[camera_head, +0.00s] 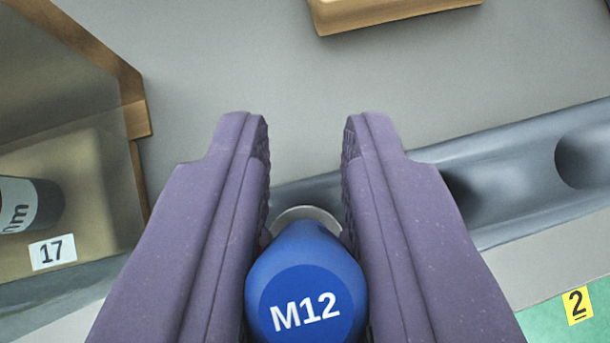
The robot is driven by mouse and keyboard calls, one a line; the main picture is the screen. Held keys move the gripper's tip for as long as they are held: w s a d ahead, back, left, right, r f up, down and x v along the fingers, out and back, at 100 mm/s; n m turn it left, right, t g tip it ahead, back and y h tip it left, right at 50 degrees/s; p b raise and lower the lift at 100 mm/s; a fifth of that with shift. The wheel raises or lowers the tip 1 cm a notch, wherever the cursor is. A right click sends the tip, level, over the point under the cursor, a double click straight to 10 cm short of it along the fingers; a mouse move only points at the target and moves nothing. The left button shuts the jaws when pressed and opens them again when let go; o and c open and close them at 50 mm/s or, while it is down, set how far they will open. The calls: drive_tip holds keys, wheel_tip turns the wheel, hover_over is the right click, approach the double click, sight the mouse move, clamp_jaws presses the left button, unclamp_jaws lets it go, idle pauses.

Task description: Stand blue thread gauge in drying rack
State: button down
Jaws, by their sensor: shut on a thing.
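The blue thread gauge (307,285) is at the bottom centre, its round end marked M12 facing me. My gripper (307,150) has its two purple fingers on either side of the gauge and is shut on it. A pale ring shows just beyond the blue end; the rest of the gauge is hidden behind it. A grey-blue rack (515,175) with round hollows runs from behind the gripper to the right edge, probably the drying rack. One hollow shows at the far right and a darker one beside the right finger. I cannot tell whether the gauge touches the rack.
At left, a brown-edged bin (140,120) with a clear side holds a dark cylinder (45,203) with a white label, near a tag reading 17 (52,252). A wooden piece (395,12) lies at the top. A yellow tag 2 (577,305) sits on green at lower right. The grey surface (300,75) ahead is clear.

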drive_tip(key=shift+f, duration=0.2)
drive_tip(key=c, duration=0.9)
unclamp_jaws()
drive_tip(key=shift+r, duration=0.1)
drive_tip(key=p+v, duration=0.3)
drive_tip(key=v, duration=0.5)
drive_tip(key=shift+w, duration=0.1)
